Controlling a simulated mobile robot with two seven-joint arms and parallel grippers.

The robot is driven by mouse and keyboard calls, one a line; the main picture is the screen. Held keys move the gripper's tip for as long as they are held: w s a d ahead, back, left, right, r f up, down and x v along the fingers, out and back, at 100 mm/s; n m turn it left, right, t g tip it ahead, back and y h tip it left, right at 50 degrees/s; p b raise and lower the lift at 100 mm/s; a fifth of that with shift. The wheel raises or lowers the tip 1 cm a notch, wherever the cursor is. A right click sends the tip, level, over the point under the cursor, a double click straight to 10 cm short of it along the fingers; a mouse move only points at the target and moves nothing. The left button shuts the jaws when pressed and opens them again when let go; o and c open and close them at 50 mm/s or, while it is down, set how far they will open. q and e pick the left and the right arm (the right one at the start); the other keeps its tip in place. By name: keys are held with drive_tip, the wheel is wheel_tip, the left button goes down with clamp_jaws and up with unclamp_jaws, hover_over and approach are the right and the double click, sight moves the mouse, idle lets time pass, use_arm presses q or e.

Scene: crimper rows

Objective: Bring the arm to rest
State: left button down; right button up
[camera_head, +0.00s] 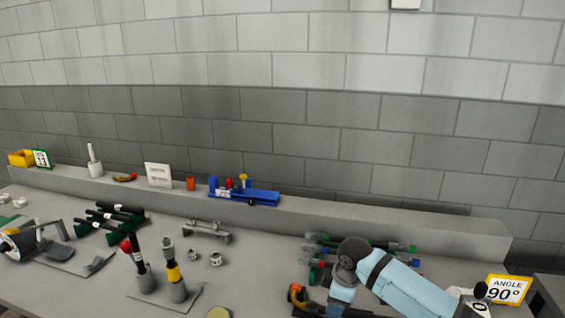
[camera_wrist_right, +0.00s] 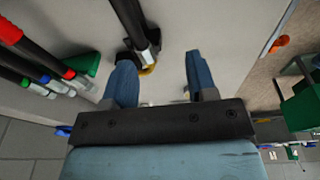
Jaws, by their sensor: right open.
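My right arm (camera_head: 405,285), light blue with dark joints, comes in from the lower right of the head view and is bent over the bench. Its gripper end points down near the bottom edge and is partly hidden there. In the right wrist view my right gripper (camera_wrist_right: 160,82) has its two blue fingers wide apart. The end of a black-handled tool (camera_wrist_right: 138,28) with a yellow part shows near the left finger; I cannot tell whether they touch. Nothing is clamped between the fingers. My left gripper is not in view.
Several tools with green and red ends (camera_head: 330,244) lie just behind my right arm. A yellow angle sign (camera_head: 508,290) stands at the right. Two upright tools (camera_head: 172,272) stand on a plate left of centre. A blue device (camera_head: 245,193) sits on the back ledge.

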drive_tip(key=s+a+f+y, duration=0.1)
drive_tip(key=s+f, duration=0.1)
drive_tip(key=s+a+f+m+t+y+p, duration=0.1)
drive_tip(key=s+a, duration=0.1)
drive_tip(key=s, duration=0.1)
drive_tip(key=s+a+f+m+t+p, duration=0.1)
drive_tip(key=s+f, duration=0.1)
drive_tip(key=shift+s+a+f+y, duration=0.15)
drive_tip(key=shift+a+f+y, duration=0.15)
drive_tip(key=shift+a+y, duration=0.1)
drive_tip(key=s+m+t+p, duration=0.1)
drive_tip(key=s, duration=0.1)
drive_tip(key=s+f+m, duration=0.1)
drive_tip(key=s, duration=0.1)
drive_tip(key=s+f+m+t+y+p, duration=0.1)
drive_tip(key=s, duration=0.2)
drive_tip(key=shift+a+f+t+p, duration=0.1)
drive_tip(key=shift+a+t+p, duration=0.1)
drive_tip(key=shift+t+p, duration=0.15)
drive_tip(key=s+d+r+m+t+h+p, duration=0.1)
drive_tip(key=s+d+m+t+p, duration=0.1)
drive_tip(key=s+d, duration=0.3)
drive_tip(key=s+d+m+t+h+p, duration=0.1)
drive_tip(key=s+d+m+t+p, duration=0.1)
drive_tip(key=s, duration=1)
drive_tip(key=d+m+t, duration=0.1)
drive_tip(key=d+m, duration=0.1)
drive_tip(key=shift+d+r, duration=0.4)
